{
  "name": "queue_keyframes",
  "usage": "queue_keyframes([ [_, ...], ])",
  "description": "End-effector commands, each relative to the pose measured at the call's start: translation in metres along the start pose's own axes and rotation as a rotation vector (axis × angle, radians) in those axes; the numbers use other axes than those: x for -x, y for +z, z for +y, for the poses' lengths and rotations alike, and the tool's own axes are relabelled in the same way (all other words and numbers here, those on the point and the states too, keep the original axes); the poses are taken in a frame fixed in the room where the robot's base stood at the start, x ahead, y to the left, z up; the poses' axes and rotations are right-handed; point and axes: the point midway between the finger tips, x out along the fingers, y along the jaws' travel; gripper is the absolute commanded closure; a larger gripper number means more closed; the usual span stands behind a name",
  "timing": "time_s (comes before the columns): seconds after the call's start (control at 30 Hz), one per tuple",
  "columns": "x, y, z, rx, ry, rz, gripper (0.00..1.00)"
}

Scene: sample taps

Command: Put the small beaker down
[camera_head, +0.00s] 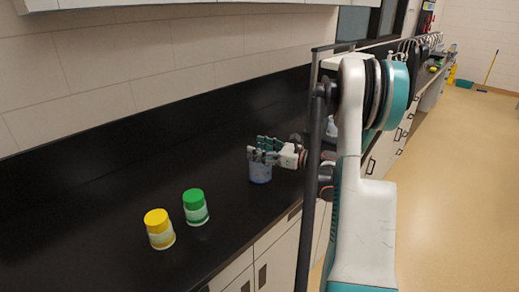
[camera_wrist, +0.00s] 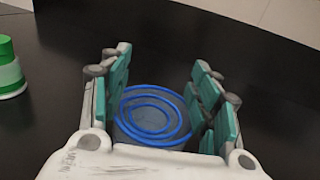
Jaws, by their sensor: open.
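The small beaker (camera_head: 261,174) is bluish and see-through, and appears to stand upright on the black counter (camera_head: 130,200). In the wrist view the beaker (camera_wrist: 152,115) shows its blue rim and its open top. My gripper (camera_head: 264,150) is at the beaker, with a teal finger on each side of it. The beaker's lower part is hidden by my gripper's body in the wrist view.
A green-lidded jar (camera_head: 195,207) and a yellow-lidded jar (camera_head: 159,229) stand on the counter to the left. The green-lidded jar also shows at the left edge of the wrist view (camera_wrist: 10,70). A tiled wall (camera_head: 150,70) runs behind. The counter between is bare.

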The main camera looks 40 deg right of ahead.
Motion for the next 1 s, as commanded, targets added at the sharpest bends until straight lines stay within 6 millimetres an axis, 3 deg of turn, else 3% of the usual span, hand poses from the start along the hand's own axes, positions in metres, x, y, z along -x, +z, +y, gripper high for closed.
queue_keyframes([
  [0.27,0.004,0.016,-0.001,0.0,-0.002,0.0,0.44],
  [0.7,0.097,0.013,-0.001,0.0,-0.003,0.0,0.44],
  [1.0,0.12,0.012,0.0,0.0,-0.001,0.0,0.44],
])
